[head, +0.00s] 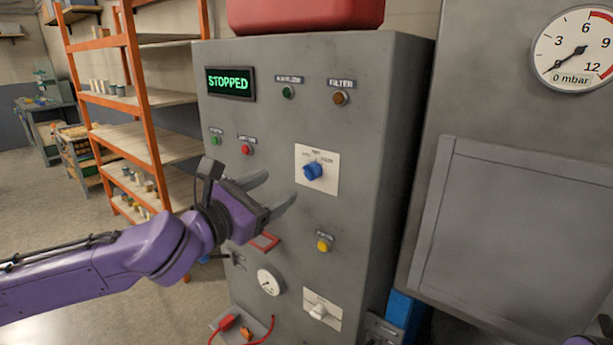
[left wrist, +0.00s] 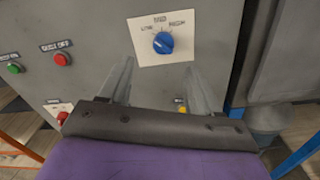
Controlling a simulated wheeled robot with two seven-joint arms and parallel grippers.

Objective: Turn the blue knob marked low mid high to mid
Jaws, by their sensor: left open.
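The blue knob (head: 313,171) sits on a white plate (head: 328,185) on the front of the grey cabinet. In the left wrist view the knob (left wrist: 163,42) is near the top, under small lettering with low on the left, mid above and high on the right. Its pointer seems to lean up and left, towards low, but it is small. My left gripper (head: 282,187) is open and empty, with its fingers short of the knob, to its left and lower in the head view. In the left wrist view its fingers (left wrist: 162,68) point towards the plate.
The cabinet also carries a green STOPPED display (head: 228,83), a red button (head: 246,150), a yellow button (head: 324,244), a gauge (head: 270,282) and a lower white knob (head: 318,311). An orange shelf rack (head: 140,90) stands at left. A grey machine (head: 500,200) stands at right.

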